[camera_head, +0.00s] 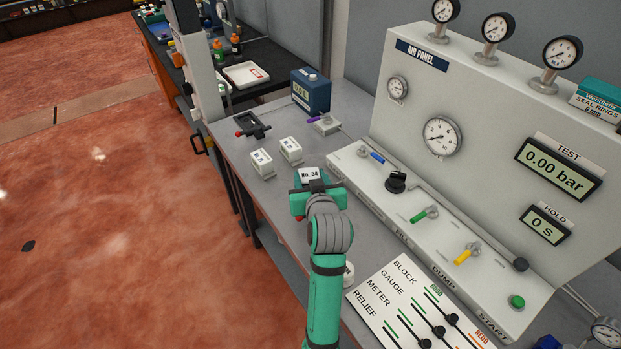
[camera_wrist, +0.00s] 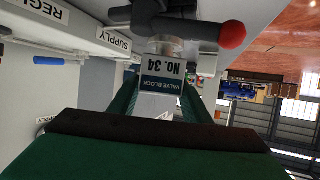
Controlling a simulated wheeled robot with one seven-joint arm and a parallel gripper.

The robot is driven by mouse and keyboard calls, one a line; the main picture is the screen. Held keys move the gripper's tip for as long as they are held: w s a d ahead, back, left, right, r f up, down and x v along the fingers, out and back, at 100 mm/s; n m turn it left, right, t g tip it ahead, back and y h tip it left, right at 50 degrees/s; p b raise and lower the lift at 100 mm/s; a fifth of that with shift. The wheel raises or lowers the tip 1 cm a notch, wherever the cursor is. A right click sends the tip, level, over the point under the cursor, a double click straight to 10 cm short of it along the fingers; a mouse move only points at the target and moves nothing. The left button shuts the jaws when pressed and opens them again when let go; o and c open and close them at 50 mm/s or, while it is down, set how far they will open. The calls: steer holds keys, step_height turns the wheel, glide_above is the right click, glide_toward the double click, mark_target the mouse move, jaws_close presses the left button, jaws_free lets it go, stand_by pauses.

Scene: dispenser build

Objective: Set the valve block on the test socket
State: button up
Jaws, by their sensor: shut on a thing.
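The valve block, a pale block with a dark label reading No. 34, is seen in the head view (camera_head: 310,175) and upside down in the wrist view (camera_wrist: 162,78). My gripper (camera_head: 317,192) is shut on it over the bench; its green fingers lie on both sides of the block in the wrist view (camera_wrist: 162,103). A dark fixture with a red ball (camera_wrist: 232,35) lies close to the block's clear end in the wrist view. Whether this is the test socket, and whether the block touches it, I cannot tell. My arm hides the bench beneath.
Two white labelled blocks (camera_head: 261,163) (camera_head: 290,150) stand beyond my gripper. A black device with a red knob (camera_head: 253,126) and a blue meter (camera_head: 311,92) are farther back. The air panel (camera_head: 430,100) with its lever-studded ledge rises on the right.

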steer(key=shift+f, duration=0.75)
stand_by(0.6)
steer(key=o, duration=1.2)
steer(key=shift+f, duration=0.15)
